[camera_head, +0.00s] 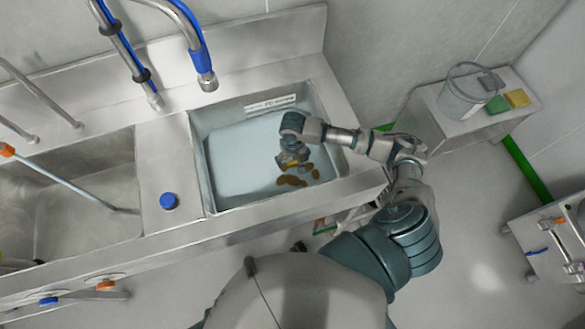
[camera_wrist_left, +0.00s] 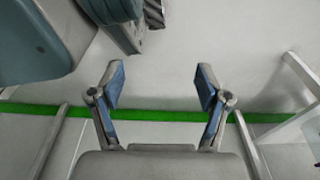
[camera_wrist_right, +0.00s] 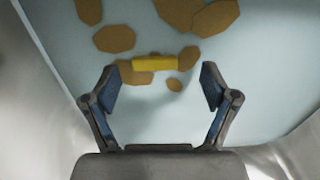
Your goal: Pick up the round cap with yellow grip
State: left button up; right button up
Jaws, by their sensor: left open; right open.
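The yellow grip (camera_wrist_right: 154,63) of the cap shows in the right wrist view as a short bar, just beyond my right fingertips and between their lines. The round body of the cap cannot be told apart from the pale basin floor and brown patches. My right gripper (camera_wrist_right: 160,88) is open and empty, reaching down into the right-hand sink basin. In the head view the right gripper (camera_head: 292,160) hides most of the cap. My left gripper (camera_wrist_left: 160,86) is open and empty above the floor, outside the head view.
Brown patches (camera_wrist_right: 115,39) lie on the basin floor around the grip. The labelled sink basin (camera_head: 203,165) has raised metal walls close to my right arm. A tap (camera_head: 205,75) hangs behind. A clear bucket (camera_head: 462,100) stands at right.

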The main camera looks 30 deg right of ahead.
aim_at(294, 166)
jog(key=shift+f, duration=0.7)
jog(key=f, duration=0.2)
jog(key=d+f+b, duration=0.1)
jog(key=f, duration=0.2)
jog(key=shift+w+d+f, duration=0.15)
jog(key=shift+w+f, duration=0.05)
jog(key=shift+a+r, duration=0.15)
jog(key=shift+a, duration=0.35)
jog(key=c, duration=1.4)
pick_arm(q)
jog(key=w+r, duration=0.1)
jog(key=w+d+r, duration=0.1)
jog(key=w+r, duration=0.1)
pick_arm(e)
jog(key=shift+d, duration=0.3)
jog(key=shift+c, duration=0.5)
